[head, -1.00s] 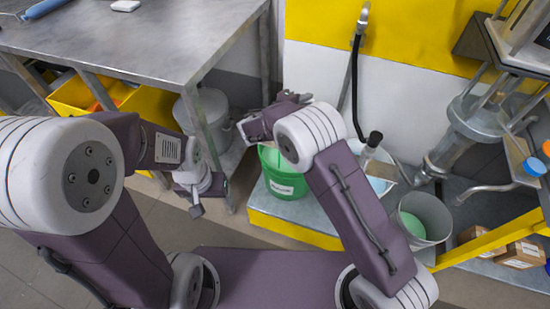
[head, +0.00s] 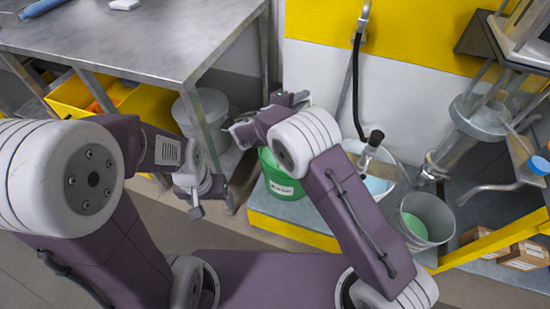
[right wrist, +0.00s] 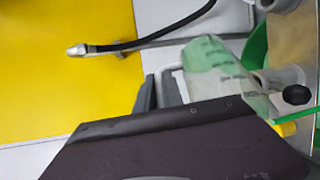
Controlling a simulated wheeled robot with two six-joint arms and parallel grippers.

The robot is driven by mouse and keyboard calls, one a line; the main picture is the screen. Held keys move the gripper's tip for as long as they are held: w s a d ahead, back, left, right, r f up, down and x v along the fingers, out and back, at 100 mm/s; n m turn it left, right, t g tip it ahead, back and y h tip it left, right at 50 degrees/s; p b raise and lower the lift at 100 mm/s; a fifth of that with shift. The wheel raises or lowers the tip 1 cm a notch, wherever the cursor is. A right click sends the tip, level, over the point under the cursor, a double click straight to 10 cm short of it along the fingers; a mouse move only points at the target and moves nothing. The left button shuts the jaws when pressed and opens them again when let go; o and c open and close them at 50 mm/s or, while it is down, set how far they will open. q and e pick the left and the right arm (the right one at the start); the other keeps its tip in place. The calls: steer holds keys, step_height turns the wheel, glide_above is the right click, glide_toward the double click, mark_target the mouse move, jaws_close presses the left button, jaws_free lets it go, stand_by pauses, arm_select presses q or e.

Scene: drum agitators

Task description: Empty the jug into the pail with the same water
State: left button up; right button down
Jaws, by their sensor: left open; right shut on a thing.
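In the right wrist view a clear jug (right wrist: 228,82) with green water is held by its pale handle (right wrist: 170,78) in my right gripper (right wrist: 158,92), shut on it. That view is rolled, so the jug's tilt is hard to judge. In the head view my right gripper lies behind my forearm near the green pail, and the jug is hidden. A grey-white pail (head: 444,232) at right holds green water. A white basin (head: 403,172) holds pale blue water. A green pail (head: 287,187) has its inside hidden. My left gripper (head: 196,211) is open and empty, low at left.
A metal table (head: 150,35) stands at left, with a yellow bin (head: 75,97) and a lidded white bucket (head: 207,108) below. The pails stand on a low yellow-edged platform (head: 290,228). Metal machinery (head: 480,115) is at right.

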steer(key=shift+s+a+r, duration=0.1)
steer(key=shift+a, duration=0.05)
steer(key=p, duration=0.1)
steer(key=d+r+p, duration=0.1)
steer(key=p, duration=0.1)
steer(key=shift+w+d+r+g, duration=0.2)
steer(key=shift+w+r+g, duration=0.05)
steer(key=shift+w+g, duration=0.1)
steer(key=shift+m+g+y, duration=0.4)
steer(key=shift+g+y, duration=0.15)
steer(key=shift+y, duration=0.35)
steer(key=d+f, duration=0.1)
steer(key=w+d+f+p, duration=0.1)
steer(key=d+f, duration=0.1)
steer(key=shift+w+d+p, duration=0.1)
steer(key=shift+w+p, duration=0.25)
steer(key=shift+p, duration=0.05)
steer(key=shift+d+f+g+y+b, duration=0.15)
steer(key=shift+f+g+y+b, duration=0.2)
steer(key=shift+f+b, duration=0.45)
steer(key=shift+w+f, duration=0.1)
steer(key=shift+f, duration=0.1)
steer(key=w+d+f+m+g+y+p, duration=0.3)
steer(key=d+g+y+p, duration=0.3)
steer(key=y+p, duration=0.3)
steer(key=shift+w+d+f+y+p, duration=0.3)
steer(key=shift+w+d+f+y, duration=0.25)
steer(key=shift+f+y, duration=0.15)
